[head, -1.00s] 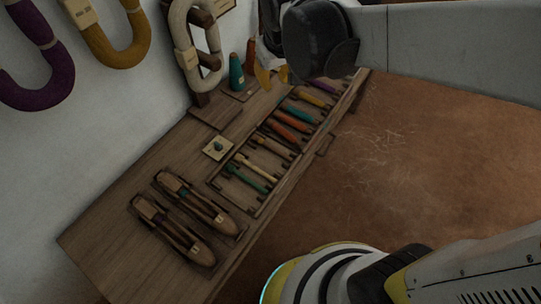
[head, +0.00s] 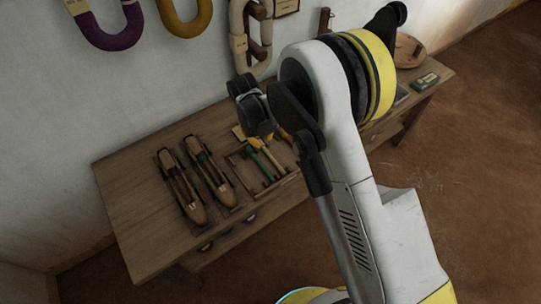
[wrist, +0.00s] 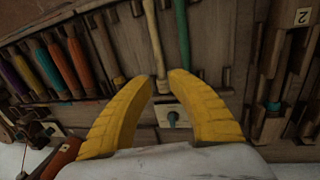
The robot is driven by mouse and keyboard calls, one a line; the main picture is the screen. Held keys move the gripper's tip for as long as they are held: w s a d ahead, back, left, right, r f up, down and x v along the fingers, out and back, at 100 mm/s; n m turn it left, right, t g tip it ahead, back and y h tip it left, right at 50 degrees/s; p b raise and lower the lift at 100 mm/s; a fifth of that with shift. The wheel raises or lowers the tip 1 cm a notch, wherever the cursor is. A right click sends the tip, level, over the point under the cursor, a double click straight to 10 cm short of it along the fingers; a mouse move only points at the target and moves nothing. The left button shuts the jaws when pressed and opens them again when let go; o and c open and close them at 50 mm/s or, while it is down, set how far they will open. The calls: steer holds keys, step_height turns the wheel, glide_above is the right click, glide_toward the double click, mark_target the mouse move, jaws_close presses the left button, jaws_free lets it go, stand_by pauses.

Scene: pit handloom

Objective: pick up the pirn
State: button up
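Several pirns lie side by side in a wooden rack on the bench. In the wrist view a cream pirn (wrist: 154,40) lies just beyond my fingertips, with a green pirn (wrist: 184,30) to its right. Orange (wrist: 61,65), red and teal (wrist: 46,70) pirns lie further left. My gripper (wrist: 161,78) is open, its yellow fingers apart with no pirn held between them. It is over the rack, its tips close to the near end of the cream pirn. In the head view my arm hides much of the rack, and the green pirn (head: 269,165) shows below the gripper.
Two wooden shuttles (head: 180,187) (head: 208,172) lie left of the rack. A pale square plate with a small teal knob (wrist: 172,117) shows beneath my fingers. Coloured hanks (head: 184,18) hang on the wall. Bare bench (head: 125,180) lies at the left.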

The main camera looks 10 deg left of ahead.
mark_target(266, 151)
steer(key=f+b, duration=0.1)
steer(key=f, duration=0.2)
steer(key=w+f+b, duration=0.1)
steer(key=f, duration=0.1)
steer(key=f+b, duration=0.2)
steer(key=f, duration=0.1)
steer(key=shift+w+d+f, duration=0.2)
steer(key=shift+d+f, duration=0.15)
steer(key=shift+d, duration=0.05)
steer(key=shift+r, duration=0.15)
jaws_close()
